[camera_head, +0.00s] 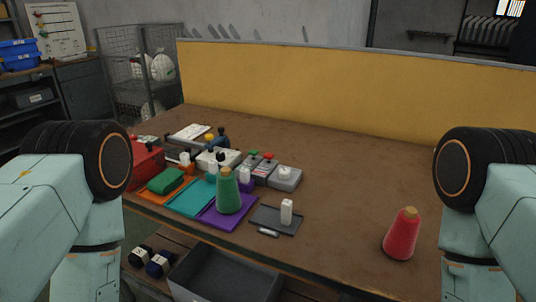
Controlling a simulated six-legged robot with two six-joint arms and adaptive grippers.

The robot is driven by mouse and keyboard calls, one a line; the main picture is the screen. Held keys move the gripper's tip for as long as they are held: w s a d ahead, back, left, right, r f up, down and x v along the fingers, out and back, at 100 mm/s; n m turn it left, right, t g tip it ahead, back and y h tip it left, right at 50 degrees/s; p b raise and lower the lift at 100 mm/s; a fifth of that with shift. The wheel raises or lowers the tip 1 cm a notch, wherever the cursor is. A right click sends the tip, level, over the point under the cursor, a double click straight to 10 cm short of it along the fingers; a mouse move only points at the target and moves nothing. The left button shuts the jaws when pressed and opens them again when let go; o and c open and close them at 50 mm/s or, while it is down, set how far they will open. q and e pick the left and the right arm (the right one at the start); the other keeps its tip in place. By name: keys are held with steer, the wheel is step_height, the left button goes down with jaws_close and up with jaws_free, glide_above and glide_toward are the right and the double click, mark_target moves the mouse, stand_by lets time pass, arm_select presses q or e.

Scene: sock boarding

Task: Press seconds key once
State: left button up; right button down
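A grey box with a green-topped key (253,153) and a red-topped key (268,156) stands among the items at the left middle of the table. Beside it, to the right, is a grey box with a white key (285,172). No label is readable at this size, so I cannot tell which one is the seconds key. My two arms come in at the left and right edges, with only their pale links and black joints showing. Neither gripper is in view, and nothing of mine touches the keys.
A green cone (229,192) stands on a purple mat (222,217) in front of the boxes. A dark tray (272,222) holds a white block (287,211). A red cone (402,236) stands at the right. A yellow panel (330,90) backs the brown table (345,190), whose middle right is clear.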

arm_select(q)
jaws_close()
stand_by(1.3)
